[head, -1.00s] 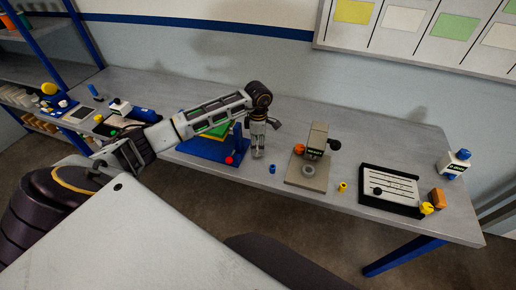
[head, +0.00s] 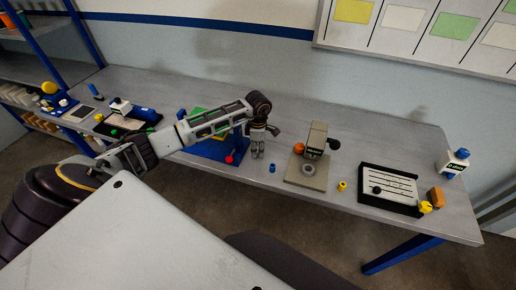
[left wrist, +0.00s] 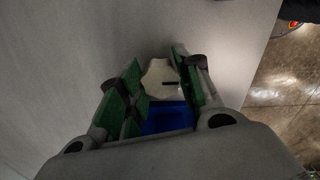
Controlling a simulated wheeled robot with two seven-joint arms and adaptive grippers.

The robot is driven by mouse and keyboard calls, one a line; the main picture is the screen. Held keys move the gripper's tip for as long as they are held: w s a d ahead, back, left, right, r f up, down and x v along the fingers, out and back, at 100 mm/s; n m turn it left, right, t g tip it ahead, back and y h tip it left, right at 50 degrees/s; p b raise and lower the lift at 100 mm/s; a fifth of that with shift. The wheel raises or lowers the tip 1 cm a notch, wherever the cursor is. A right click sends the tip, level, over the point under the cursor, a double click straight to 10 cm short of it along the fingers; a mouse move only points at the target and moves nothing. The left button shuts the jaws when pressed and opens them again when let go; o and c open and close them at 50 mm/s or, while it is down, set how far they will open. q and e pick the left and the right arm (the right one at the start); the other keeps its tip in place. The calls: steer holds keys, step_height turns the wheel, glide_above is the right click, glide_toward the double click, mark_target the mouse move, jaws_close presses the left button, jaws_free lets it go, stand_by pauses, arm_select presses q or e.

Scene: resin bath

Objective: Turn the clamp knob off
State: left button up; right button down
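A pale, many-sided knob (left wrist: 160,75) with a dark line on its face shows in the left wrist view, above a blue base (left wrist: 168,119). It lies between the green-padded fingers of my left gripper (left wrist: 158,84), which are apart; I see a gap by the right finger and cannot tell whether the left one touches. In the head view my left gripper (head: 257,152) points down at the table, just right of a blue fixture (head: 214,149) with a red ball (head: 230,159). The pale knob is hidden there. My right gripper is not in view.
To the right stand a grey device (head: 316,140) with orange and black knobs, a black-framed panel (head: 390,190) and a white-and-blue bottle (head: 455,161). A small blue piece (head: 272,169) and a yellow one (head: 342,186) lie near the front edge.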

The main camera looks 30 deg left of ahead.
arm_select(q)
steer(key=shift+c, duration=1.4)
steer(key=shift+n, duration=0.6)
steer(key=n+b, duration=0.1)
steer(key=n, duration=0.2)
steer(key=shift+b, duration=0.3)
steer(key=n+b, duration=0.1)
steer(key=n, duration=0.3)
steer(key=shift+w+a, duration=0.1)
steer(key=shift+a, duration=0.05)
steer(key=n+b, duration=0.1)
steer(key=n, duration=0.4)
steer(key=shift+a+n, duration=0.1)
steer(key=shift+n, duration=2.3)
